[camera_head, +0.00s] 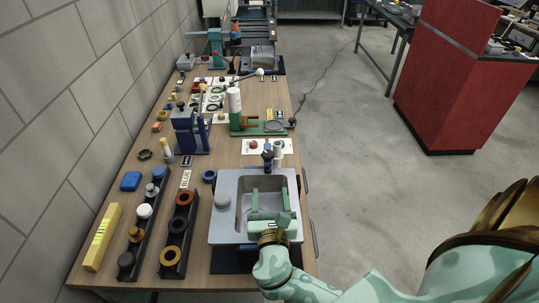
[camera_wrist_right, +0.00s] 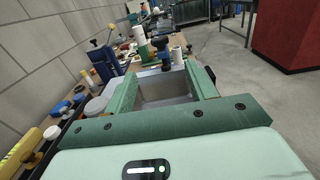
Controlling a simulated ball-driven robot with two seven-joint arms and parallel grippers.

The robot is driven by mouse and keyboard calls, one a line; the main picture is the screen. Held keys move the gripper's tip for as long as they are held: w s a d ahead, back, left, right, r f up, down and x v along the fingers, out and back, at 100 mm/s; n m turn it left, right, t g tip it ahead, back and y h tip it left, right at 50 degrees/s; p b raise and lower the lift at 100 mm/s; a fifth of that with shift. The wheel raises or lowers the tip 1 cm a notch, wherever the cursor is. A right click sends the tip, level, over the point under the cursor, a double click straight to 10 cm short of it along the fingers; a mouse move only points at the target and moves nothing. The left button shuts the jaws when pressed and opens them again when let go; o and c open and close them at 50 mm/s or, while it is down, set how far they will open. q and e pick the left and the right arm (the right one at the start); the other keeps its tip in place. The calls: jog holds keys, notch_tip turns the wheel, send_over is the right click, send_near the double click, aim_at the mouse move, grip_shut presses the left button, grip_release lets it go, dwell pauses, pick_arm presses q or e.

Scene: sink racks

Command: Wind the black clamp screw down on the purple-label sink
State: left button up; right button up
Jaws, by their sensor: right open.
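A light grey sink (camera_head: 225,235) with a square basin stands on a black mat at the near right of the bench. I cannot make out a purple label on it. A small dark upright part (camera_head: 267,156), perhaps the black clamp screw, stands at the sink's far edge; a similar dark part shows in the right wrist view (camera_wrist_right: 165,57). My right gripper (camera_head: 269,194) is over the basin, its two green fingers apart and pointing toward that far edge. Nothing is between the fingers. In the right wrist view the gripper (camera_wrist_right: 160,72) is also open. My left gripper is not in view.
A rounded grey knob (camera_head: 222,201) sits on the sink's left rim. Left are two black racks with rings and knobs (camera_head: 173,254), and a yellow box (camera_head: 103,237). Beyond are a blue press (camera_head: 187,132) and a green fixture (camera_head: 258,128). Open floor lies right.

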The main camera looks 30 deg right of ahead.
aim_at(267, 160)
jog(key=x, duration=1.4)
jog(key=c, duration=1)
jog(key=shift+o, duration=0.2)
jog(key=shift+h, duration=0.3)
